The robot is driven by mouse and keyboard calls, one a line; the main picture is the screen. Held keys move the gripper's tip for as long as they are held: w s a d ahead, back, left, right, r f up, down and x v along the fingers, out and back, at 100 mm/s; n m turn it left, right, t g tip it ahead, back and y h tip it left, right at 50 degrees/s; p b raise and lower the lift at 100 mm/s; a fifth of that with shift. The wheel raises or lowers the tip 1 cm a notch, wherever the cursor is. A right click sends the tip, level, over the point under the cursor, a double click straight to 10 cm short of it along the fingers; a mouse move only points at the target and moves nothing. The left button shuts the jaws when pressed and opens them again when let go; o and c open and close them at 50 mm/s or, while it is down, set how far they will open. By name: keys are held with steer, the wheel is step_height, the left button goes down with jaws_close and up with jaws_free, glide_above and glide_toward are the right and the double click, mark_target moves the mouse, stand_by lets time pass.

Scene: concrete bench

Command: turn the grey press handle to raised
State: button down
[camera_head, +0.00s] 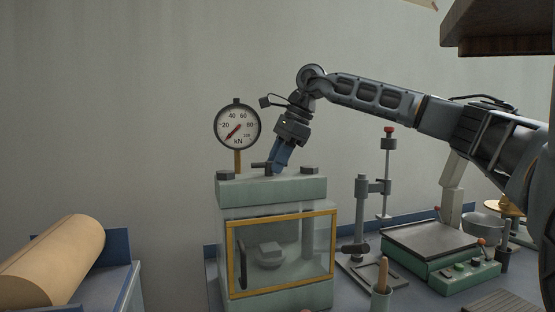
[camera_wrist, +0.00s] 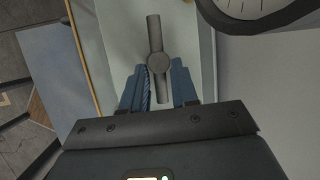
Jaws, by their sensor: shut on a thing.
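The grey press handle (camera_wrist: 154,35) is a straight bar through a round hub, seen from above in the wrist view on the pale green top of the press. In the head view the handle (camera_head: 262,165) shows as a small dark bar on top of the press (camera_head: 258,190). My gripper (camera_wrist: 160,90) has its blue fingers on either side of the bar's near end and is shut on it. In the head view my gripper (camera_head: 277,168) points down at the press top from the right, and its fingertips partly hide the handle.
A round kN gauge (camera_head: 237,127) stands at the press's back left, close to my gripper. A yellow-framed window (camera_head: 283,257) is on the press front. A metal stand (camera_head: 386,175) and a green-based device (camera_head: 440,262) are to the right. A tan roll (camera_head: 52,258) lies left.

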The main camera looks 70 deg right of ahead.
steer(key=c, duration=1.2)
jaws_free()
steer(key=shift+o, duration=0.2)
steer(key=a+v, duration=0.1)
steer(key=v, duration=0.6)
steer(key=shift+d+r, duration=0.35)
steer(key=shift+d, duration=0.2)
steer(key=shift+o, duration=0.4)
steer(key=shift+s, duration=0.15)
